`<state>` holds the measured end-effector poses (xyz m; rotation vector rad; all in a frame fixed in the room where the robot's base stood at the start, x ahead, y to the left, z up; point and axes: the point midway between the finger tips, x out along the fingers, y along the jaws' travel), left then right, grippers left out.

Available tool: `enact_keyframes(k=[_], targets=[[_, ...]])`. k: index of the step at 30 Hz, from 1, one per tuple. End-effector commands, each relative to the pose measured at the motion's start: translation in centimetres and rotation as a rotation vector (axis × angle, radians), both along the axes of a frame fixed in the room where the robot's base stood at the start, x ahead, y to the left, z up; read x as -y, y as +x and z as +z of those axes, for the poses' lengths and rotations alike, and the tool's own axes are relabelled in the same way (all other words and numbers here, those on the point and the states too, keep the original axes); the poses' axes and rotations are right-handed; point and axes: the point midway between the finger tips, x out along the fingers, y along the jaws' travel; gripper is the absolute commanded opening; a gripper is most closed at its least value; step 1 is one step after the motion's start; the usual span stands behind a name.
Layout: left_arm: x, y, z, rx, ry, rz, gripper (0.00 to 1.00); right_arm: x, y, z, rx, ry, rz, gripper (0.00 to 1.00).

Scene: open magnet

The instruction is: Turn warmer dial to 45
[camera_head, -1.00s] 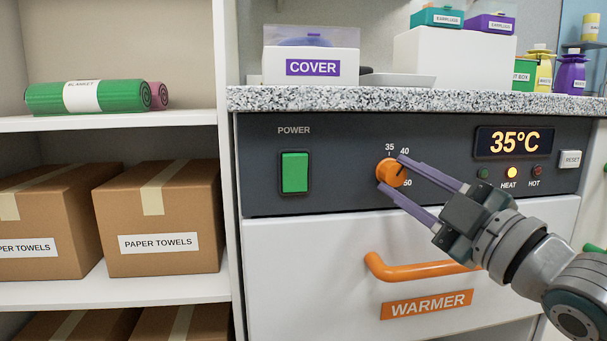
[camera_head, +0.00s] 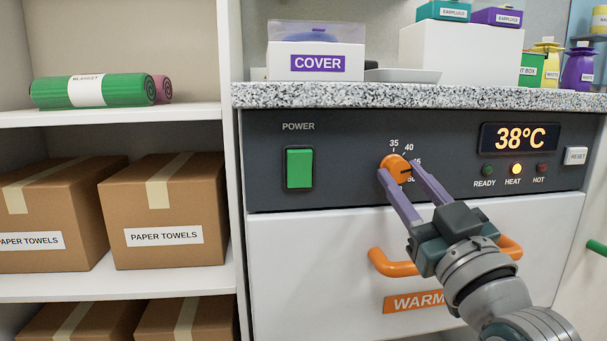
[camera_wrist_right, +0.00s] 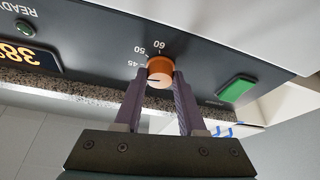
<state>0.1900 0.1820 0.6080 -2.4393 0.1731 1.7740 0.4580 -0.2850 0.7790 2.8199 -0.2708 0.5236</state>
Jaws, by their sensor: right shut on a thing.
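The orange warmer dial (camera_head: 394,166) is on the dark control panel, with the marks 35 and 40 readable above it and lower marks partly covered by my finger. Its dark pointer line points right, close to the partly hidden 45 mark. My right gripper (camera_head: 400,175) is shut on the dial, with one purple finger on each side. The wrist view also shows the dial (camera_wrist_right: 160,70) between both fingers, near the marks 45, 50 and 60. The display (camera_head: 519,139) reads 38°C. My left gripper is not in view.
The green power switch (camera_head: 299,168) is left of the dial. The HEAT lamp (camera_head: 516,169) glows. Below the panel, the warmer drawer's orange handle (camera_head: 390,264) passes behind my right arm. A speckled counter (camera_head: 350,96) overhangs the panel, and shelves with boxes stand at left.

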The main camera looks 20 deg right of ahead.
Motion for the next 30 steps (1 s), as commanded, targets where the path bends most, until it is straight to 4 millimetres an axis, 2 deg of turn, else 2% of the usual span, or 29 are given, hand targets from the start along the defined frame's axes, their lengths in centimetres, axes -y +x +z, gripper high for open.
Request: enact_keyframes(k=[19, 20, 27, 30], targets=[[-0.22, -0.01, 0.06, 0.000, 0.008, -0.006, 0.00, -0.02, 0.01, -0.13, 0.008, 0.046, 0.000, 0.00], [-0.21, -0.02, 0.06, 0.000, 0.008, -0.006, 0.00, -0.02, 0.01, -0.13, 0.008, 0.046, 0.000, 0.43], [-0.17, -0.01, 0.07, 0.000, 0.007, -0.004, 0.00, -0.02, 0.01, -0.07, 0.009, 0.045, 0.000, 0.70], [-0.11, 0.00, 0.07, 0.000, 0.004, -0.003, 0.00, -0.02, 0.00, -0.05, 0.010, 0.044, 0.000, 0.70]])
